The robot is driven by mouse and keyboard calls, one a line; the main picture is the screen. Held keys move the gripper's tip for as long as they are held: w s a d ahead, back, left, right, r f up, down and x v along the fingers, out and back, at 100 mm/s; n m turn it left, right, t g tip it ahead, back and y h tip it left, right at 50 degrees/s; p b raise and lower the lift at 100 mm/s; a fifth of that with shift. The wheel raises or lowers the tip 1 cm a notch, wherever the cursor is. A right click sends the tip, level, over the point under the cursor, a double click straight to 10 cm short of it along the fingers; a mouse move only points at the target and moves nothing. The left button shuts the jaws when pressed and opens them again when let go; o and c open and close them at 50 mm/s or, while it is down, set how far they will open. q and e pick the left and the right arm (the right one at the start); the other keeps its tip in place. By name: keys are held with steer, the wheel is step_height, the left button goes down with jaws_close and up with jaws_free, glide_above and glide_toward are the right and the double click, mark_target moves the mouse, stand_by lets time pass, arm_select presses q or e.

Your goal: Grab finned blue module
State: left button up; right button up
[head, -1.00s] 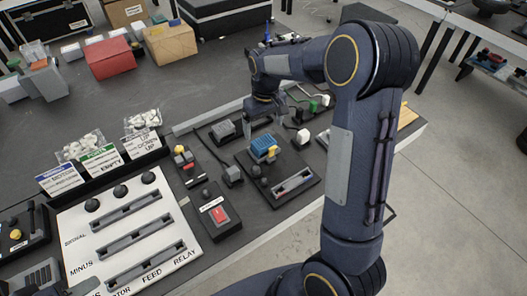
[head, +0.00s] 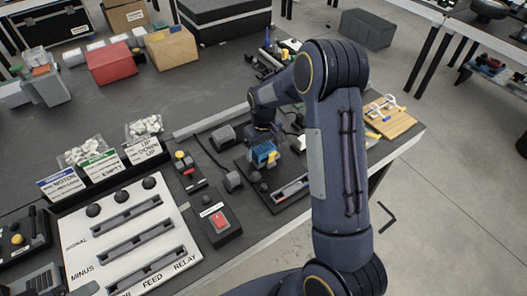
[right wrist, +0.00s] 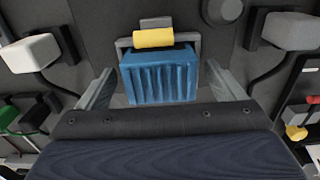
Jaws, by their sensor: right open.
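The finned blue module (head: 263,153) sits on a dark base plate (head: 246,172) on the bench, under my right gripper (head: 264,140). In the right wrist view the blue module (right wrist: 158,78) shows its vertical fins, with a yellow cylinder (right wrist: 153,38) on its far side. My right gripper (right wrist: 160,88) is open, with one finger on each side of the module and visible gaps between. Whether the fingertips reach below the module's top is hard to tell.
A white panel (head: 78,252) with dark slots lies left of the module, and a box with a red switch (head: 218,221) stands nearer. A grey-white block (right wrist: 30,52) with a cable is close by in the right wrist view. A wooden board (head: 390,122) lies at right.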

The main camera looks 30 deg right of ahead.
steer(key=c, duration=1.2)
steer(key=shift+r, duration=0.1)
